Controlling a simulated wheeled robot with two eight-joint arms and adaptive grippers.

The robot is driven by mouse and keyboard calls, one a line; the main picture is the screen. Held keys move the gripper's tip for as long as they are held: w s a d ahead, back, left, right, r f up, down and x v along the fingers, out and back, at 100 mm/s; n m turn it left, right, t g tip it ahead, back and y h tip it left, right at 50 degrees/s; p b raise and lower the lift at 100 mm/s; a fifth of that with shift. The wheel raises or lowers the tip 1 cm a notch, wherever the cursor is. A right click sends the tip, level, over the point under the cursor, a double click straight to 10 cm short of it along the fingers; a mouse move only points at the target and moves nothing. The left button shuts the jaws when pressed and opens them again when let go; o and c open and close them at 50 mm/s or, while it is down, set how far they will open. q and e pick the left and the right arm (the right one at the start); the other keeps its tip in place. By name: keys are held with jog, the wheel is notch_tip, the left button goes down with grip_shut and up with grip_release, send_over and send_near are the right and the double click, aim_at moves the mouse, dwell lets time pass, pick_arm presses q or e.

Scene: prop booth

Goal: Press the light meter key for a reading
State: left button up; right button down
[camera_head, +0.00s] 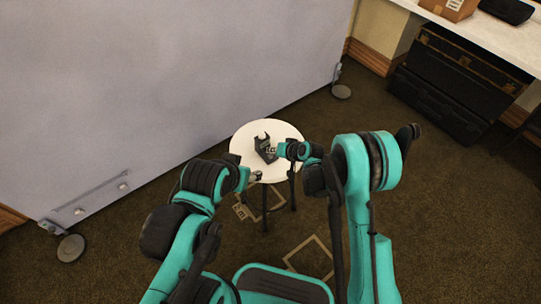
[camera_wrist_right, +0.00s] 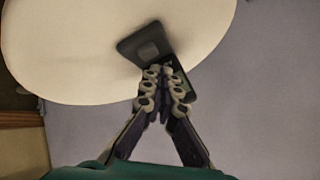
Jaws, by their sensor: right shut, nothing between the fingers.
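A small dark device, apparently the light meter (camera_head: 262,145), stands on a round white table (camera_head: 245,139). Its upper end looks forked in the head view. In the right wrist view a dark plate with a paler square (camera_wrist_right: 141,44) lies just beyond the fingertips, and a dark part beside it is partly hidden by the fingers. The key cannot be made out. My right gripper (camera_head: 273,151) is shut and empty, right at the device's right side; its fingers (camera_wrist_right: 165,76) meet in the wrist view. Contact cannot be told. My left gripper (camera_head: 256,176) is at the table's near left edge, its fingers too small to read.
A large grey panel (camera_head: 150,80) on feet stands behind and left of the table. Dark cases (camera_head: 450,85) sit under a white counter (camera_head: 500,40) at the right, with a cardboard box (camera_head: 449,8) on top.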

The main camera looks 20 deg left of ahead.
aim_at(272, 157)
jog(key=shift+f, duration=0.15)
dwell(0.5)
jog(key=shift+f, duration=0.25)
jog(key=shift+f, duration=0.45)
dwell(0.6)
jog(key=shift+r, duration=0.1)
jog(key=shift+r+p, duration=0.35)
jog(key=shift+r, duration=0.45)
jog(key=shift+r+p, duration=1.35)
jog(key=shift+r, duration=1.2)
jog(key=shift+f, duration=0.1)
